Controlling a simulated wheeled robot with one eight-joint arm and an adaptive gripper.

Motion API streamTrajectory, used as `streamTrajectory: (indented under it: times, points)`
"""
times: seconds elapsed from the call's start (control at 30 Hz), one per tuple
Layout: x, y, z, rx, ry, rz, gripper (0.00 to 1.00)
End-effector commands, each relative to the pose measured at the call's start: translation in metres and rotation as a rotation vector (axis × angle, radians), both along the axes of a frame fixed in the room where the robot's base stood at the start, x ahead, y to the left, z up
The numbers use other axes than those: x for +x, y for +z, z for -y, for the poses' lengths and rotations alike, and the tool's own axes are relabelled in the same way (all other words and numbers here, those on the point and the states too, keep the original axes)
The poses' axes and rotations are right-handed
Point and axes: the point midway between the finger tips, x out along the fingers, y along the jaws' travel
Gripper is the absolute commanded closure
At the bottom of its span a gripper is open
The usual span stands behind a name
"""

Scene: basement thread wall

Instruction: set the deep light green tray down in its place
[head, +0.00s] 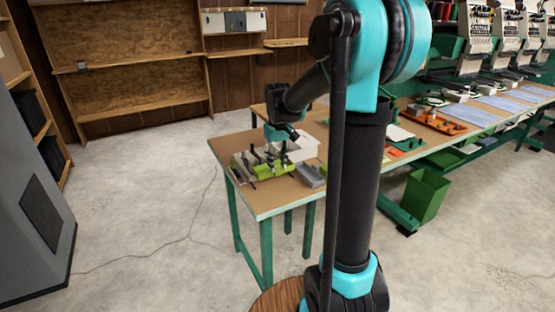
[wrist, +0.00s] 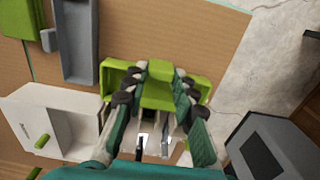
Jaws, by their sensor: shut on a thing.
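The light green tray (wrist: 117,75) lies under my gripper (wrist: 160,85) in the wrist view. The fingers are on either side of a raised light green part in its middle, and my gripper is shut on it. In the head view the tray (head: 239,165) shows at the left end of the table, with my gripper (head: 275,158) reaching down to it. Dark upright parts hide some of the tray there. I cannot tell whether its underside touches the tabletop. The fingers hide its near part in the wrist view.
A white open box (wrist: 25,105) and a grey tray (wrist: 75,50) stand on the brown tabletop (head: 262,201) beside the green tray. An orange tray (head: 440,123) lies farther along the bench. A green bin (head: 425,195) stands on the floor. Bare tabletop lies in front.

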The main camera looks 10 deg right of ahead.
Motion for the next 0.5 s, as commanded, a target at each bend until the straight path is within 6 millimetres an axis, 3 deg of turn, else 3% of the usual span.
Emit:
streamTrajectory:
  times: [0.2, 0.5]
  points:
    - [0.0, -0.016, 0.0, 0.0, 0.0, 0.001, 1.0]
    - [0.0, -0.017, 0.0, 0.0, 0.0, 0.001, 1.0]
